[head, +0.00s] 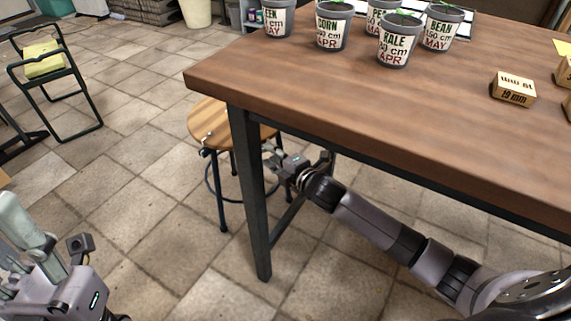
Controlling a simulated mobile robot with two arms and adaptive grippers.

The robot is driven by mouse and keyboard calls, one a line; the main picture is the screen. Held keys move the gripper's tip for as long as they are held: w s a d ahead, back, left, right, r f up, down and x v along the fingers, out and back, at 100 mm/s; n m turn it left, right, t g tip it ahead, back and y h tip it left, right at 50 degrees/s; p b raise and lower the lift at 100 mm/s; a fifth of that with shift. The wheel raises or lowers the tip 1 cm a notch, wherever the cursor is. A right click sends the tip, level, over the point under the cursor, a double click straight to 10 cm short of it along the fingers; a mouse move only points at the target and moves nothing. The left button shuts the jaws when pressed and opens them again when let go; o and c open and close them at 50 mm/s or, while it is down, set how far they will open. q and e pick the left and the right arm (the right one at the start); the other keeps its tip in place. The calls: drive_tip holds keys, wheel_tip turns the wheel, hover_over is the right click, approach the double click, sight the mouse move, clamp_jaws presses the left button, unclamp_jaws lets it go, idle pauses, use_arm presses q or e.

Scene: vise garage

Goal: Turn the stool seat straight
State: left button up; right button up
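A round stool with a slatted wooden seat (213,124) and dark metal legs stands on the tiled floor, partly under the table's left end. The table's edge and front leg hide its right part. My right gripper (272,153) reaches under the table to the stool's right side, close to the seat's edge. The table leg hides part of its fingertips, so I cannot tell whether it touches the seat or how far it is open. My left gripper (40,262) is at the lower left, away from the stool, cut off by the picture's edge.
The wooden table (400,110) with its dark leg (250,195) stands between me and the stool. A dark folding frame (55,90) stands at left. Floor between is clear.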

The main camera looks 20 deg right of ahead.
drive_tip(key=v, duration=0.8)
